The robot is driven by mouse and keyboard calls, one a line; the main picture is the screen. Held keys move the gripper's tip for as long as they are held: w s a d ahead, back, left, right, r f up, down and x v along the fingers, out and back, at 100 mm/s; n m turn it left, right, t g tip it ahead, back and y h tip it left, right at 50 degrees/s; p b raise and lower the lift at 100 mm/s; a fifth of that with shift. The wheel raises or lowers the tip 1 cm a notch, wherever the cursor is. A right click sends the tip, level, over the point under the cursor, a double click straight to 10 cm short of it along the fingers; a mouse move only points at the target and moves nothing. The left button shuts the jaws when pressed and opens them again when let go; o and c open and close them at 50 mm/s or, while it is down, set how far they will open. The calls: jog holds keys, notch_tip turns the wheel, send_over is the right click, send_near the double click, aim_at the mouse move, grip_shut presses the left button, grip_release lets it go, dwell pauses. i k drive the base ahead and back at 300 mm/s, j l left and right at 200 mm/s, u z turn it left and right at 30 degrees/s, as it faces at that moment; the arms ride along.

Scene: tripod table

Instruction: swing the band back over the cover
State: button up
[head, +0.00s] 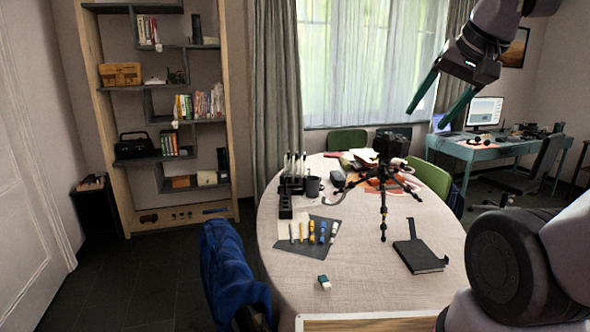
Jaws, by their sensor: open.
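A dark closed notebook (418,257) lies flat on the round table (310,305), near its right front. A thin dark strip (411,229), which looks like its band, stands up at the notebook's far edge. Another small dark piece shows at its right corner. The band does not appear to lie across the cover, but the view is too small to be sure. My gripper (427,117) is open and empty, high above the table at the upper right, with its two green fingers pointing down and left. It is far from the notebook.
A black camera on a small tripod (383,205) stands just behind the notebook. Several markers lie on a grey mat (315,230) to the left, beside a dark holder (285,205) and a mug (312,187). A small eraser-like block (324,282) lies in front. The cloth around the notebook is mostly clear.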

aim_at(411, 219)
jog(key=l+u, duration=0.3)
jog(key=l, duration=1.1)
jog(key=l+u, duration=0.3)
jog(key=l, duration=1.15)
